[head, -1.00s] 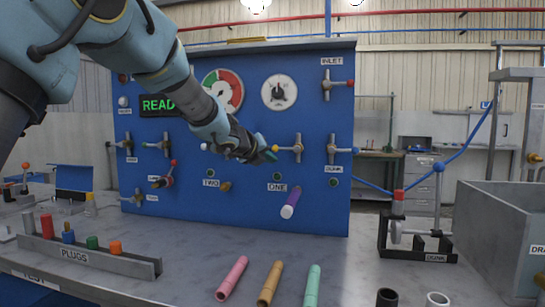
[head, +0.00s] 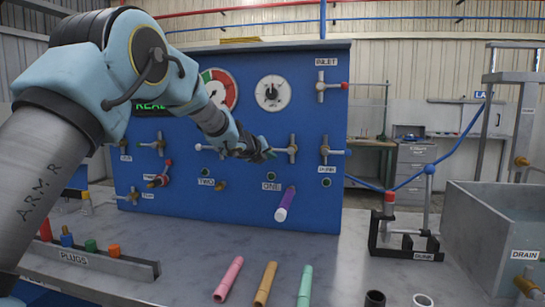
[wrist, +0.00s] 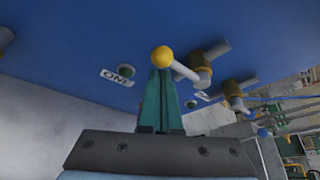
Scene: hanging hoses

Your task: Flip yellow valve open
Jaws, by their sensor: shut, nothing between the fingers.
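The yellow valve (head: 292,150) is on the blue panel above the ONE label. In the wrist view its round yellow knob (wrist: 162,56) sits at the end of a lever that runs sideways to a brass body (wrist: 197,67). My gripper (head: 270,153) is at the lever's left end and hides the knob in the head view. In the wrist view my gripper (wrist: 161,73) has its green fingers closed together, with the tips right at the knob. I cannot tell whether they touch it. Nothing is between the fingers.
The INLET valve (head: 321,86) is above right and the DUNK valve (head: 326,151) is close on the right. A purple-and-white tube (head: 286,203) hangs below ONE. Coloured tubes (head: 265,284) lie on the bench in front. A grey tank (head: 500,230) stands at right.

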